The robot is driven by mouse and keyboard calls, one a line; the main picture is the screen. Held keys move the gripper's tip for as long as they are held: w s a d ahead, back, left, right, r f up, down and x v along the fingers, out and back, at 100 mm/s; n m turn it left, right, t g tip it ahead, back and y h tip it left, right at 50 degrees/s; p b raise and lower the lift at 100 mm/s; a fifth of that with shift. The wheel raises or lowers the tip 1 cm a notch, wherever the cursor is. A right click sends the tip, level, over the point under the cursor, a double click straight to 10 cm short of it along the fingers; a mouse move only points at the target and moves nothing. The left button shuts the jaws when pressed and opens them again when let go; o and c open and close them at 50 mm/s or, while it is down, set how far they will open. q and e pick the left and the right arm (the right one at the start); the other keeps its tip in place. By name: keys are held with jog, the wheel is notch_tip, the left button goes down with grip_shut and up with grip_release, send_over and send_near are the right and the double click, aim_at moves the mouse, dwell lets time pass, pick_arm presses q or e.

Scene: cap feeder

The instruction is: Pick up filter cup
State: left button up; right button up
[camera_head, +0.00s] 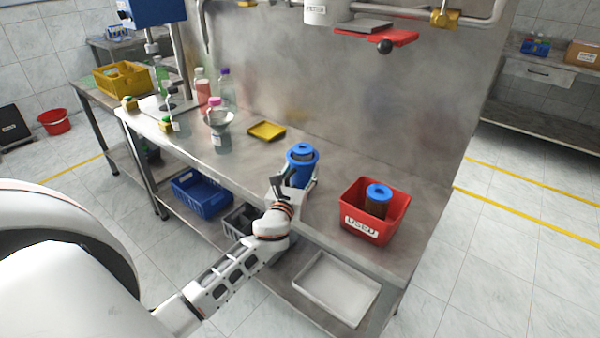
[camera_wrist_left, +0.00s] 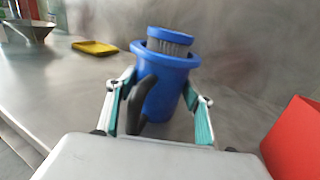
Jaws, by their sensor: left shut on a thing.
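The filter cup (camera_head: 300,172) is a blue cup with a wide rim, standing upright at the middle of the steel bench. A filter with a blue top (camera_head: 302,150) sits in it, and its grey pleated side shows in the left wrist view (camera_wrist_left: 170,42). My left gripper (camera_head: 294,191) is shut on the cup. In the left wrist view its fingers (camera_wrist_left: 160,104) lie on both sides of the cup's body, below the rim. The cup's base is hidden behind my gripper. My right gripper is not in view.
A red bin (camera_head: 350,221) marked USED holds a brown filter with a blue top (camera_head: 378,199), to the right of the cup. A yellow tray (camera_head: 267,131), a funnel (camera_head: 218,120) and several bottles stand to the left. A steel wall (camera_head: 400,110) rises behind the bench.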

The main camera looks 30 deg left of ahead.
pick_arm(q)
notch_tip(320, 180, up, 12)
jog(key=p, duration=0.5)
notch_tip(320, 180, up, 7)
jog(key=p, duration=0.2)
jog(key=s+d+f+m+h, duration=0.1)
jog(key=s+d+f+h, duration=0.1)
jog(key=s+d, duration=0.7)
jog(key=s+d+f+m+h, duration=0.2)
jog(key=s+d+f+h, duration=0.1)
jog(key=s+d, duration=0.6)
jog(key=s, duration=0.3)
jog(key=shift+s+f+t+h, duration=0.3)
jog(key=shift+s+t, duration=0.1)
jog(key=shift+m, duration=0.3)
